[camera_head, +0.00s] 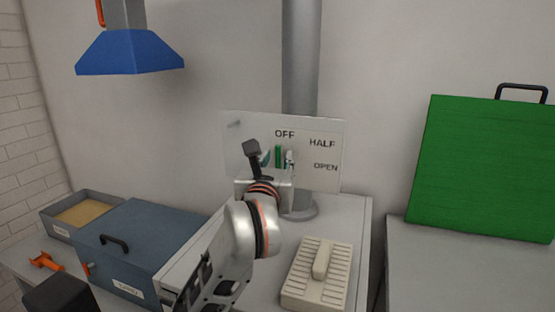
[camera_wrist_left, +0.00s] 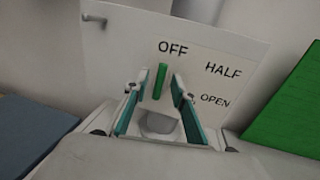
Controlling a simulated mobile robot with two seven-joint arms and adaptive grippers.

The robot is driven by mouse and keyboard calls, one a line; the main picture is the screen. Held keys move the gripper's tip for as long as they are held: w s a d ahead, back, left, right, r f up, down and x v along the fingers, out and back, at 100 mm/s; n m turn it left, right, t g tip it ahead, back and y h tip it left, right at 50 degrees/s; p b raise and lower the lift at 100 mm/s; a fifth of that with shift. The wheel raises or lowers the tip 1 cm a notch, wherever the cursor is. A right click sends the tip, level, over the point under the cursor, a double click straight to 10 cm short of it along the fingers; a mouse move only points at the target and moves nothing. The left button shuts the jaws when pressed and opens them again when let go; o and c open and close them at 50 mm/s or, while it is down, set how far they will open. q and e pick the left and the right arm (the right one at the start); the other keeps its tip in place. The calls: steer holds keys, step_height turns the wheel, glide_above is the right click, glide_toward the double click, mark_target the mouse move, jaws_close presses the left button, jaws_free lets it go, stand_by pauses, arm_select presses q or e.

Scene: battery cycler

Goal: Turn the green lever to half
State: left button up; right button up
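The green lever (camera_head: 278,153) stands upright in front of the white panel (camera_head: 240,130), pointing at the word OFF. HALF and OPEN are printed to its right, lower down. In the left wrist view the lever (camera_wrist_left: 160,80) shows between the two teal-lined fingers of my left gripper (camera_wrist_left: 161,88), with a gap on each side. My left gripper (camera_head: 277,161) is open, facing the panel, and hides the lever's lower part in the head view. Whether the fingertips reach past the lever is hard to tell. My right gripper is in neither view.
A grey pipe (camera_head: 300,70) rises behind the panel. A beige block with a handle (camera_head: 315,280) sits on the counter at front right. A blue box (camera_head: 145,235) and a sand tray (camera_head: 85,212) stand at left. A blue hood (camera_head: 130,55) hangs above; a green board (camera_head: 485,165) leans at right.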

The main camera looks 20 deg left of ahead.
arm_select(q)
steer(key=shift+w, duration=0.45)
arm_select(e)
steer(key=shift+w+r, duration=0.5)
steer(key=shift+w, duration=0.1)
arm_select(q)
jaws_close()
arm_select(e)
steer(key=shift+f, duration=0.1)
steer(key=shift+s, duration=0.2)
